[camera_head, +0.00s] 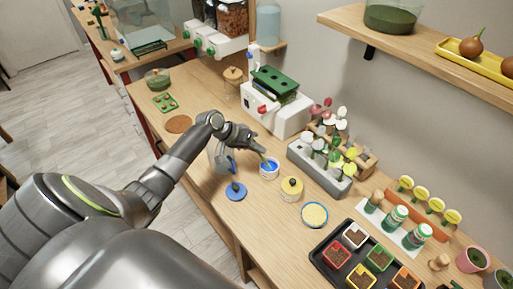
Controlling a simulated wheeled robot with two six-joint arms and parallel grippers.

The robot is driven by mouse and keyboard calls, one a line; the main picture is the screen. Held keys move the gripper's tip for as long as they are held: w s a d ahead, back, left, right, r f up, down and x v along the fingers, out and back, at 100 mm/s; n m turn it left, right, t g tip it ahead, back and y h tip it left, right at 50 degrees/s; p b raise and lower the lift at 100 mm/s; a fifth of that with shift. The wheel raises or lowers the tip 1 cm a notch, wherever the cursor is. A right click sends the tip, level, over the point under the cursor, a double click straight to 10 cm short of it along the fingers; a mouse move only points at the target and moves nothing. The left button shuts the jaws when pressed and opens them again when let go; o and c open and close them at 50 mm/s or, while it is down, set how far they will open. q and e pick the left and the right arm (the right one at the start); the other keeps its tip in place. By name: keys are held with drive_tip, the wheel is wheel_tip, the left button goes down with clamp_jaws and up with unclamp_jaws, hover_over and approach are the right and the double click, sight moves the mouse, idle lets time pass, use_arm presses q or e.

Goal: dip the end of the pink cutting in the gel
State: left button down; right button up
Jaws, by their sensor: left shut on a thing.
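My left gripper (258,149) is shut on a cutting, of which only a short yellow-green stem (264,158) shows at the jaws. Its top is hidden, so I cannot see its colour. A small white pot with blue gel (269,172) stands on the bench just below the gripper. The stem's end is at or right over the gel; I cannot tell whether it touches. A blue lid with a dark knob (236,191) lies on the bench left of the pot. My right gripper is not in view.
A yellow-lidded pot (291,189) and a dish of yellow grains (314,215) stand to the right. Behind is a grey rack (311,166) with several pink, white and yellow cuttings. A black tray (345,232) of small pots stands at the front right. Bare bench lies left of the blue lid.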

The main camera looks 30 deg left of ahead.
use_arm(q)
wheel_tip(320, 180, up, 7)
drive_tip(key=p, duration=0.6)
drive_tip(key=shift+p, duration=0.3)
idle(0.4)
drive_tip(key=shift+d, duration=0.1)
